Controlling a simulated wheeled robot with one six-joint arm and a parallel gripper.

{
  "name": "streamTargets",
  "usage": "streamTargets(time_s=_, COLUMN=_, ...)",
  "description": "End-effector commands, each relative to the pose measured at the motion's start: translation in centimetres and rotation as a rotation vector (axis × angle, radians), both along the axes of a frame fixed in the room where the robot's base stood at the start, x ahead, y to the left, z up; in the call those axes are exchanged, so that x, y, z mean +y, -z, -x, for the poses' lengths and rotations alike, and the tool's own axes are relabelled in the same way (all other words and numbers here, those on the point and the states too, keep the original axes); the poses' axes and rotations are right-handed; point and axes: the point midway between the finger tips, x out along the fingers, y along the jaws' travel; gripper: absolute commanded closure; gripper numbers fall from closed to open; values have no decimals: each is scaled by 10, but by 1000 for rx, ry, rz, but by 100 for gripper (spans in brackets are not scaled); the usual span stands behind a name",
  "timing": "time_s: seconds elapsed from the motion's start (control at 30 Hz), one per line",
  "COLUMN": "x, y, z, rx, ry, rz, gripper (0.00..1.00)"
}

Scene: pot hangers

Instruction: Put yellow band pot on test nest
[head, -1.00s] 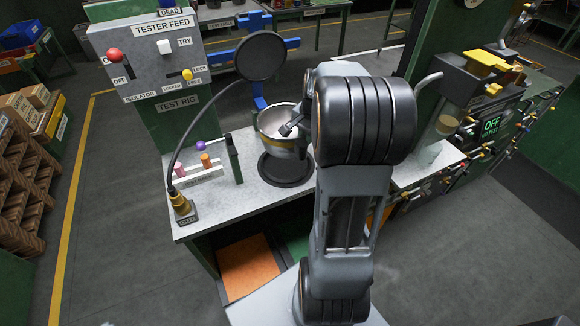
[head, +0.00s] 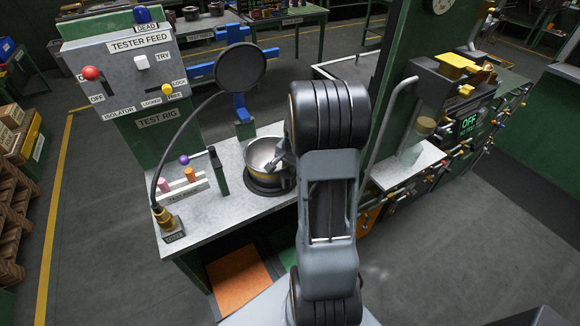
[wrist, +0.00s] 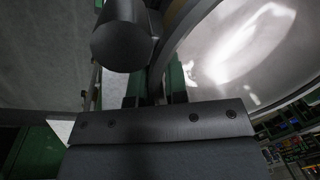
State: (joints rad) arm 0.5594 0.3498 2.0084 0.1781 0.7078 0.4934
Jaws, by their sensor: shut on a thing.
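The yellow band pot (head: 263,151) is a steel bowl-like pot with a yellowish band. In the head view it is upright at the black round test nest (head: 251,188) on the grey bench. It looks very low over the nest or resting on it; I cannot tell which. My gripper (head: 282,160) is at the pot's right side, partly hidden by my arm, and is shut on the pot. In the wrist view the pot's shiny inside (wrist: 240,50) fills the upper right, and its wall runs close beside the jaws.
The tester feed panel (head: 125,62) is at the back left. The bench front is clear.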

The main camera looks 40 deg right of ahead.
Motion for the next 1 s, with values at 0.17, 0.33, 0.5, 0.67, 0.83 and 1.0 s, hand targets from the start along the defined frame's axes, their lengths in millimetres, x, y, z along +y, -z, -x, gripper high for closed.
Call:
streamTargets(time_s=0.17, x=0, y=-1, z=-1, rx=-3, ry=0, rz=2, gripper=100)
streamTargets(time_s=0.33, x=0, y=3, z=0, rx=0, ry=0, rz=0, gripper=82)
streamTargets(time_s=0.5, x=0, y=2, z=0, rx=0, ry=0, rz=0, gripper=66)
streamTargets(time_s=0.67, x=0, y=2, z=0, rx=0, ry=0, rz=0, gripper=60)
streamTargets(time_s=0.83, x=0, y=0, z=0, rx=0, ry=0, rz=0, gripper=60)
streamTargets(time_s=1.0, x=-2, y=-18, z=2, rx=-4, ry=2, rz=2, gripper=60)
